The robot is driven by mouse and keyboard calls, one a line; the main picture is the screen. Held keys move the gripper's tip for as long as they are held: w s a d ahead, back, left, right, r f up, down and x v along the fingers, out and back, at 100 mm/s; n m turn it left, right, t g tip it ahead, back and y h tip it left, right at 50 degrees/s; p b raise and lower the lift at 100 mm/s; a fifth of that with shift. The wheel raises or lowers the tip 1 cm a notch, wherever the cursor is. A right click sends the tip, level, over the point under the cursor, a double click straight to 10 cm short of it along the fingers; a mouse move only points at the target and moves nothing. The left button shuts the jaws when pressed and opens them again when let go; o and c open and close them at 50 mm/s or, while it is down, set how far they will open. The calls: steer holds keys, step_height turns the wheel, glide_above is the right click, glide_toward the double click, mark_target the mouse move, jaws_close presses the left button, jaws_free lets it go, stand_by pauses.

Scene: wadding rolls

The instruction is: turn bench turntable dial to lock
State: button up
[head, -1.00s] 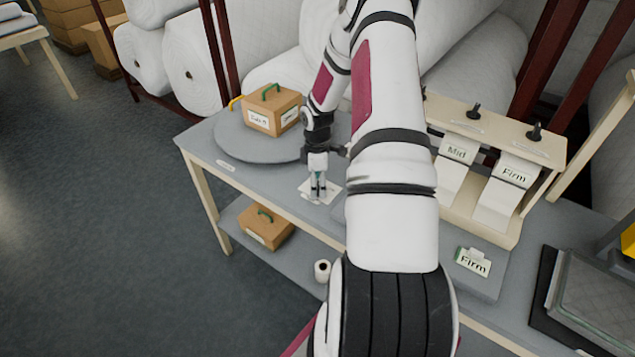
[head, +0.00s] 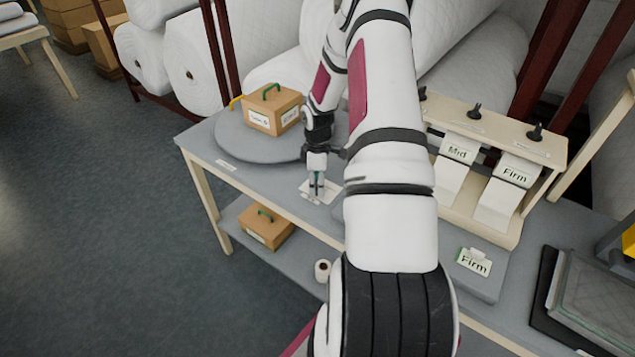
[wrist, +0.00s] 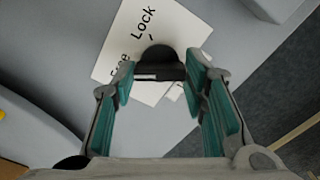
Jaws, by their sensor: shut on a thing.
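The dial is a black knob (wrist: 160,64) on a white plate (wrist: 180,30) printed "Lock" and "Free" in the wrist view. A short black mark stands beside "Lock". My gripper (wrist: 160,72) is shut on the dial, with a teal-padded finger on each side of it. In the head view my gripper (head: 317,190) points down at the plate (head: 327,187) near the bench's front edge, and the dial is hidden there. The round grey turntable (head: 230,145) lies behind to the left, with a cardboard box (head: 272,122) with a green handle on it.
A rack with "Mid" (head: 457,150) and "Firm" (head: 514,176) tags stands right of my arm. A "Firm" card (head: 474,262) lies in front of it. Another box (head: 266,230) sits on the lower shelf. The floor at left is clear.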

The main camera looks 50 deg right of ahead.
mark_target(317, 185)
steer(key=m, duration=0.7)
steer(key=shift+w+b, duration=0.1)
steer(key=shift+b, duration=0.3)
steer(key=m+b, duration=0.1)
steer(key=m, duration=0.3)
steer(key=shift+m+b, duration=0.35)
steer(key=shift+m, duration=1.45)
steer(key=o, duration=1.2)
steer(key=shift+c, duration=0.2)
steer(key=shift+r, duration=0.1)
step_height(317, 185, up, 12)
